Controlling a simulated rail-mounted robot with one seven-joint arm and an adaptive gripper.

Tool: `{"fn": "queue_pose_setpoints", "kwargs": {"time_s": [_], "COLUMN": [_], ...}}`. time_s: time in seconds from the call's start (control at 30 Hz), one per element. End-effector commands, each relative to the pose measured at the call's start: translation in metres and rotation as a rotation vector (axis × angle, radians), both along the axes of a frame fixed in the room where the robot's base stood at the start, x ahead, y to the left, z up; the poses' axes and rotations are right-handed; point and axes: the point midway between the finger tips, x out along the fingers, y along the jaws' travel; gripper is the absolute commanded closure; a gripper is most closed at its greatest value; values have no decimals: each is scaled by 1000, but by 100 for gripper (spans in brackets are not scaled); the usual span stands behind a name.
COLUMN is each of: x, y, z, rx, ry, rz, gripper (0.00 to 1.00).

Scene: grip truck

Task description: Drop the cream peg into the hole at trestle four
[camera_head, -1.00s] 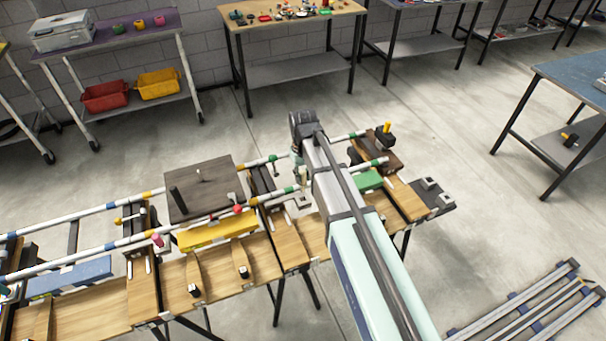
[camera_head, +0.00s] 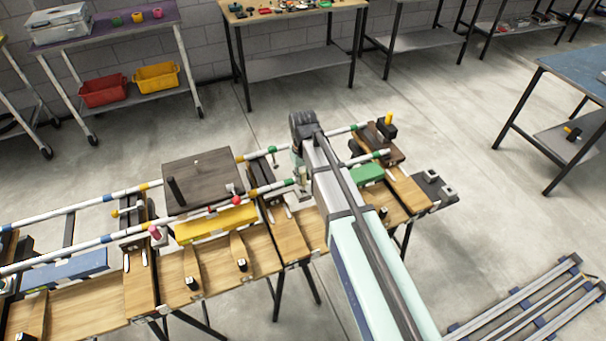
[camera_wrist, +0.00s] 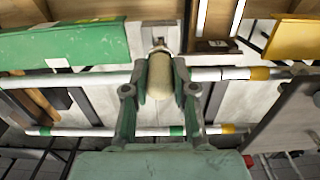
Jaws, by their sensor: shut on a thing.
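The cream peg (camera_wrist: 160,80) stands between the two fingers of my gripper (camera_wrist: 160,92) in the wrist view. The fingers are shut on it from both sides. Its lower end is not clear. A white rail with coloured bands (camera_wrist: 220,73) runs behind the peg in the wrist view. A small grey plate (camera_head: 299,194) lies beside my arm in the head view. I cannot make out the hole or which trestle is number four.
A green block (camera_head: 368,174) lies right of my arm and a yellow block (camera_head: 215,224) left of it. Loose metal rails (camera_head: 530,300) lie on the floor at right.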

Motion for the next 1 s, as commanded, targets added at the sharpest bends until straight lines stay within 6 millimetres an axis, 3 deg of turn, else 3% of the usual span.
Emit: {"fn": "queue_pose_setpoints", "kwargs": {"time_s": [0.6, 1.0], "x": [0, 0], "y": [0, 0], "z": [-28, -35], "rx": [0, 0], "ry": [-1, 0], "rz": [0, 0], "gripper": [99, 99]}}
